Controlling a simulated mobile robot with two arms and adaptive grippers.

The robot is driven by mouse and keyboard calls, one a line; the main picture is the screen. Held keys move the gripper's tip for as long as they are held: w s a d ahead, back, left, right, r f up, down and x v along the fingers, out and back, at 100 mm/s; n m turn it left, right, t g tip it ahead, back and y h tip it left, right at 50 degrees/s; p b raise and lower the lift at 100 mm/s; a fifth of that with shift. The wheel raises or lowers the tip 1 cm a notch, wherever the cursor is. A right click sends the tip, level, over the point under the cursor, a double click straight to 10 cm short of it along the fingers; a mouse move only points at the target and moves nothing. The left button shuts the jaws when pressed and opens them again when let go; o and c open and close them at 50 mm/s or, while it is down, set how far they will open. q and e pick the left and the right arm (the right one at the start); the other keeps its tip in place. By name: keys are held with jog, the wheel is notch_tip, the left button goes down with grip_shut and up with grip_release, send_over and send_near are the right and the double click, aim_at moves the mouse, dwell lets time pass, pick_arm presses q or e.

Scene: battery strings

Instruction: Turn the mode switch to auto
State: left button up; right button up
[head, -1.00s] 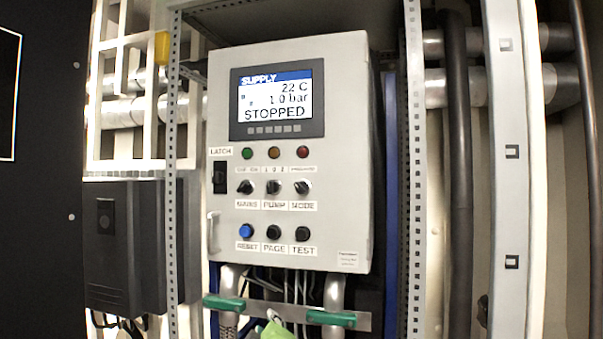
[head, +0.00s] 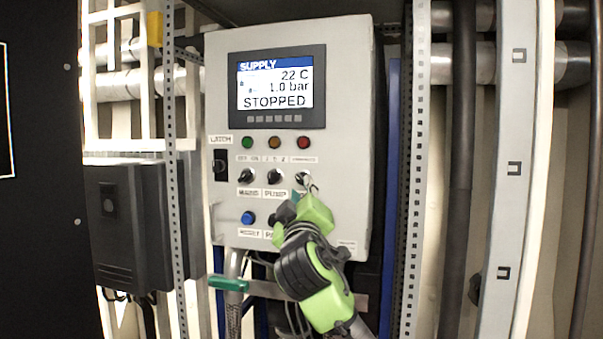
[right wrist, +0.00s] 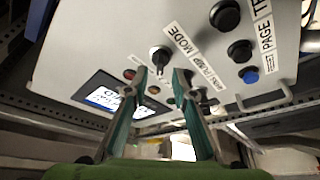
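The mode switch (head: 302,177) is a black rotary knob with a light pointer mark, at the right end of the row of three knobs on the grey panel (head: 225,120). The right wrist view shows the knob (right wrist: 160,57) beside its MODE label. My right gripper (head: 308,187) is at the panel just below the knob, partly covering its label. In the right wrist view its two teal fingers (right wrist: 160,74) are apart, with the knob in line with the gap at their tips. I cannot tell whether they touch it. My left gripper is not in view.
The display (head: 276,87) reads STOPPED. The pump knob (head: 274,177) and mains knob (head: 246,176) sit to the left of the mode switch. The blue reset button (head: 248,217) is below. A perforated metal post (head: 413,170) stands right of the cabinet.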

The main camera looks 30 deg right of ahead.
aim_at(301, 182)
jog(key=p+x, duration=0.1)
jog(key=x, duration=0.1)
jog(key=shift+w+d+r, duration=0.2)
jog(key=shift+w+d, duration=0.05)
jog(key=shift+w, duration=0.05)
jog(key=shift+w+d+p, duration=0.3)
jog(key=shift+w+d, duration=0.05)
jog(key=shift+w, duration=0.25)
grip_shut()
